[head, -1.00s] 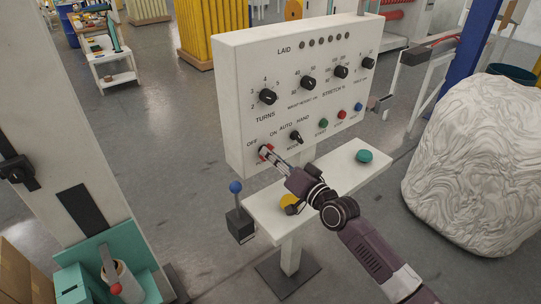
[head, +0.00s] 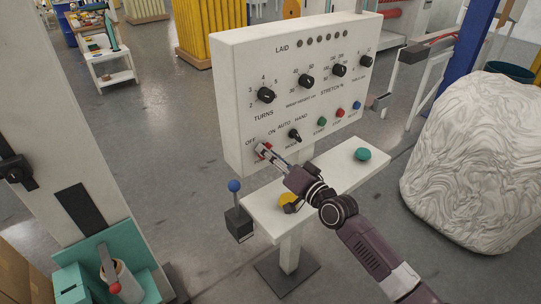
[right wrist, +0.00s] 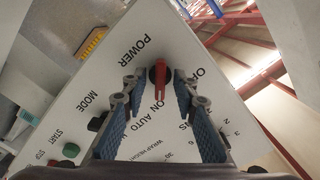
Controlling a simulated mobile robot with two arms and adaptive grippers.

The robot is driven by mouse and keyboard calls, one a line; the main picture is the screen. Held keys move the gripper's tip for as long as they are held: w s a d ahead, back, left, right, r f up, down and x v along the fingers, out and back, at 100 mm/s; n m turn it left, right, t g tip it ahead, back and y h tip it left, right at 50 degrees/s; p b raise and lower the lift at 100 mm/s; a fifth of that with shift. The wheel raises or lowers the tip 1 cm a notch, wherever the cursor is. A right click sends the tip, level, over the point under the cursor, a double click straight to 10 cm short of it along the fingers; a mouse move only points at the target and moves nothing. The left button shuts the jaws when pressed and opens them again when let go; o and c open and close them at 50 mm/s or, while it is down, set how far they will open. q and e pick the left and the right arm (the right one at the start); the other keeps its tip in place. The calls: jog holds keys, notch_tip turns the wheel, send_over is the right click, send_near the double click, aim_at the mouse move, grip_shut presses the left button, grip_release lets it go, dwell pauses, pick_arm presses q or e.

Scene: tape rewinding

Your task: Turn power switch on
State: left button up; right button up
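The white control panel (head: 297,95) stands in the head view, with the red power switch (head: 266,147) at its lower left, partly hidden by my right gripper (head: 264,151). In the right wrist view the red switch knob (right wrist: 159,74) sits between the two fingertips of my right gripper (right wrist: 159,83). The fingers are apart, one on each side of the knob, with visible gaps. The knob's red bar lies roughly in line with the ON label; OFF is off to the right there. My left gripper is not in view.
The mode knob (head: 294,135) and the green start button (head: 322,121) are right of the switch. A shelf (head: 330,192) with a teal button (head: 362,154) juts out below the panel. A lever with a blue ball (head: 235,186) stands at its left. A white wrapped bundle (head: 475,165) stands right.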

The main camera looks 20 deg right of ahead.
jog(key=v, duration=1.2)
dwell(0.3)
